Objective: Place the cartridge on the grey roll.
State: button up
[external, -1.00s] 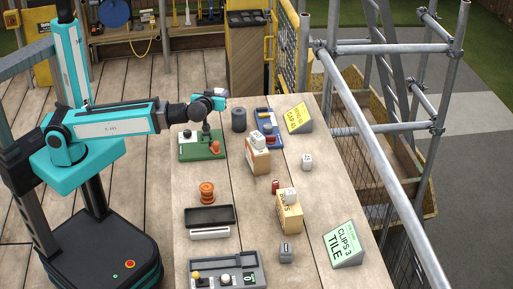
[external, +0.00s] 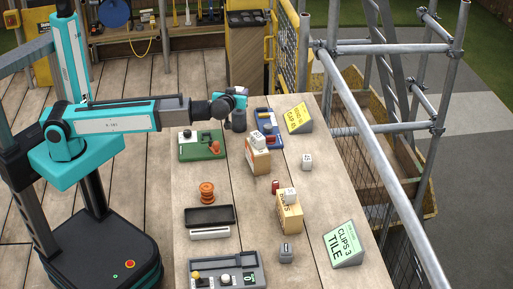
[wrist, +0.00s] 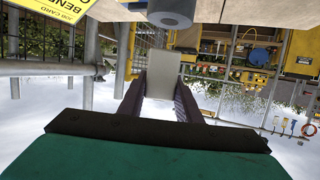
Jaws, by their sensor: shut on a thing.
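My gripper (wrist: 160,98) is shut on a plain pale grey block, which I take to be the cartridge (wrist: 162,76), in the wrist view. The block sticks out beyond the two dark fingers. In the external view my gripper (external: 238,99) is at the far end of the table, just above the grey roll (external: 239,124). The held block is too small there to tell clearly. The grey roll is a dark upright cylinder, with its top partly hidden by my gripper. In the wrist view the roll (wrist: 171,14) shows at the top edge, apart from the block.
A green tray (external: 196,155) is left of the roll, and a blue tray (external: 275,139) is right of it. A box with a white block on top (external: 257,155) stands in front. A yellow sign (external: 299,117) stands at the far right.

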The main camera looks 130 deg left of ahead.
jog(key=shift+f, duration=0.1)
jog(key=shift+f+p, duration=0.55)
jog(key=shift+f, duration=1.1)
jog(key=shift+f, duration=0.2)
jog(key=o, duration=1.1)
jog(key=shift+r, duration=0.3)
jog(key=b+v, duration=0.2)
jog(key=v, duration=1)
jog(key=shift+s+d+f, duration=0.1)
jog(key=shift+s, duration=0.05)
